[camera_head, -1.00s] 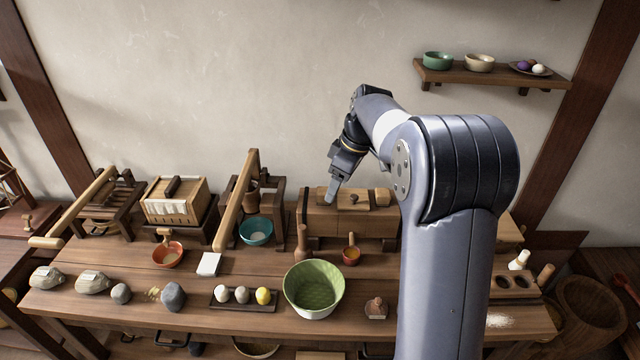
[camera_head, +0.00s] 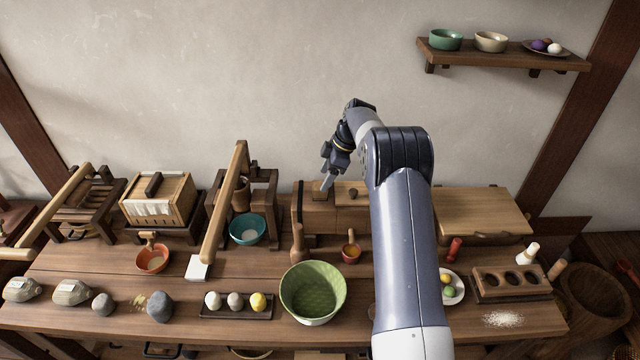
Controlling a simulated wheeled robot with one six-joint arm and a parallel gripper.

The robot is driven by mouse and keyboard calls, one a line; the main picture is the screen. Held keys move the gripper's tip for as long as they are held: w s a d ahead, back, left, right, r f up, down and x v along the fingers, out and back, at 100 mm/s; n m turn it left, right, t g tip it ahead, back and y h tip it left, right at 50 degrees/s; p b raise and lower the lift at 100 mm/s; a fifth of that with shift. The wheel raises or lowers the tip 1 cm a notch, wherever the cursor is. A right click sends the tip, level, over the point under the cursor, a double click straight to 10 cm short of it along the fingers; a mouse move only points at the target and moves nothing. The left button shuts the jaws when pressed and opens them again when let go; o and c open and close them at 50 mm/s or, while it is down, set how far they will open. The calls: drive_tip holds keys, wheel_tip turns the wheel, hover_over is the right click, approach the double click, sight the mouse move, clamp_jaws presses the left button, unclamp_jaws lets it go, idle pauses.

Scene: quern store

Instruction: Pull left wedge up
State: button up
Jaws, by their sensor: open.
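A wooden wedge press (camera_head: 320,219), a long block-like box, stands at the back of the bench, right of centre. On its top, a small pale wooden piece at the left end (camera_head: 319,195) looks like the left wedge; my fingers partly cover it. A dark round knob (camera_head: 353,194) shows further right on the press top. My gripper (camera_head: 326,186) points down at the left part of the press top, its fingers open and close to the pale piece. I cannot tell whether they touch it or stand around it. My arm hides the right end of the press.
A green bowl (camera_head: 313,292) is nearer the front.

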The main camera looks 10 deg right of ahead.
sight(320, 185)
drive_tip(key=shift+p+x, duration=0.4)
drive_tip(key=shift+x, duration=2)
